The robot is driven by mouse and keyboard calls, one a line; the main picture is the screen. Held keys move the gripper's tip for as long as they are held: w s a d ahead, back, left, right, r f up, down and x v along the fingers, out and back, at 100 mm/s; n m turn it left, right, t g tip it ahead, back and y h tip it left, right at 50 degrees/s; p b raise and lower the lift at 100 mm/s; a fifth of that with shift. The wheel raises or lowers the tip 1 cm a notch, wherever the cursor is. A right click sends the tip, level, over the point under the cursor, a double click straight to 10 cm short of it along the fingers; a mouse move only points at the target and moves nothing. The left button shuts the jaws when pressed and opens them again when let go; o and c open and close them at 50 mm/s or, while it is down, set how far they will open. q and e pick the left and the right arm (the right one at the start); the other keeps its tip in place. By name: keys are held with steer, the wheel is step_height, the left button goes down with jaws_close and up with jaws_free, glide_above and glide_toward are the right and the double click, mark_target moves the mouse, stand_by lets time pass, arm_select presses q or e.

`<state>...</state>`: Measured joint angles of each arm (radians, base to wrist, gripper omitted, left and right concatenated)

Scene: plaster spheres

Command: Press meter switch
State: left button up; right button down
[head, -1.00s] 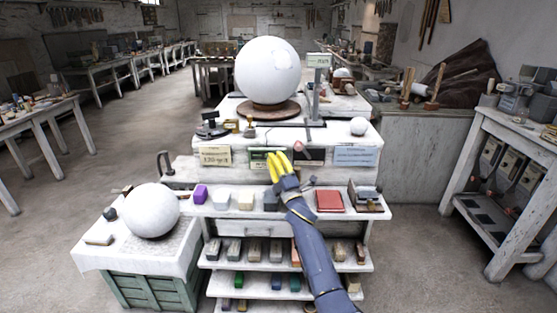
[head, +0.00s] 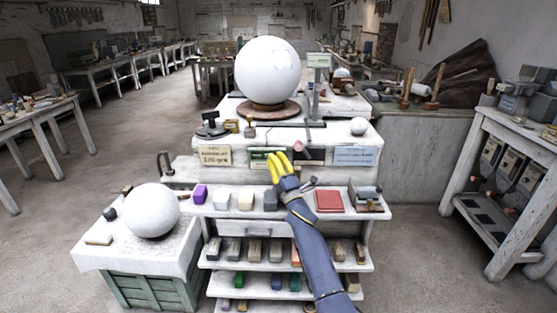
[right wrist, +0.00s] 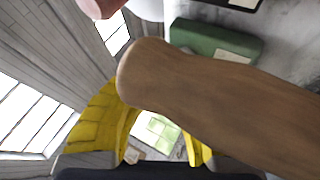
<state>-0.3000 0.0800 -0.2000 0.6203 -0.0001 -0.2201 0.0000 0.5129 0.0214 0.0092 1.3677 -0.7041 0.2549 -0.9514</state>
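My right gripper (head: 276,156) reaches up from the lower right in the head view, over the top shelf. Its two yellow fingers stand a little apart, in front of a small green panel (head: 259,154) on the stand's front face. Whether they touch it I cannot tell. In the right wrist view a brown wooden rod (right wrist: 220,95) crosses close to the camera and hides the fingertips. A pale green panel (right wrist: 158,130) shows between the yellow fingers. I cannot make out a meter switch for certain. My left gripper is not in view.
A large white sphere (head: 267,70) stands on a round base atop the stand. A pink knob (head: 299,148) is just right of my fingers. Small blocks and a red box (head: 329,201) sit on the shelf. Another sphere (head: 150,210) is on the left table.

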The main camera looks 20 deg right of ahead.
steer(key=shift+s, duration=0.1)
steer(key=shift+s+a, duration=0.35)
steer(key=shift+s, duration=0.55)
steer(key=shift+s+a, duration=0.3)
steer(key=shift+s, duration=0.65)
steer(key=shift+s+a, duration=0.35)
steer(key=shift+s, duration=0.55)
steer(key=shift+f, duration=0.1)
